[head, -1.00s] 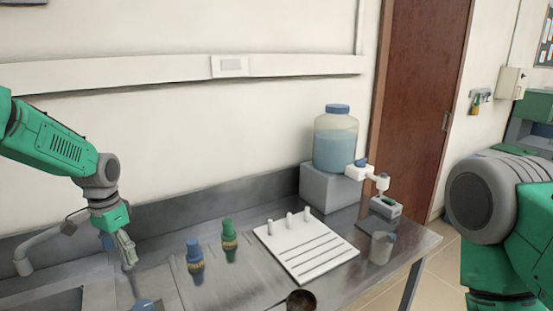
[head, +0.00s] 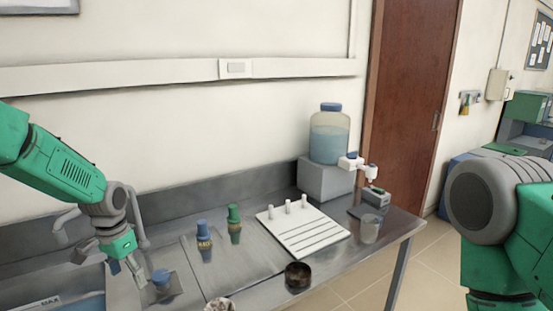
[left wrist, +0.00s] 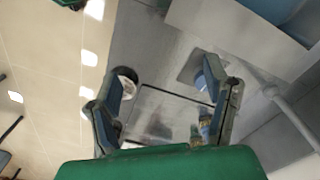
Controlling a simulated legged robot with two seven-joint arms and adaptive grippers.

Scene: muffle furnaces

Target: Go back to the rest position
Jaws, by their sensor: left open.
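My left gripper (head: 127,270) hangs over the counter at the left, beside the sink, with its fingers pointing down. In the left wrist view the left gripper (left wrist: 160,108) has its two fingers spread wide with nothing between them but the counter below. Only the upper part of my right arm shows at the right edge of the head view; the right gripper is out of view.
The metal counter (head: 345,262) holds a blue-capped bottle (head: 204,242), a green-capped one (head: 234,222), a white rack (head: 302,236), a dark bowl (head: 298,276), a beaker (head: 369,229) and a large water jug (head: 329,135). A sink (head: 65,303) lies left.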

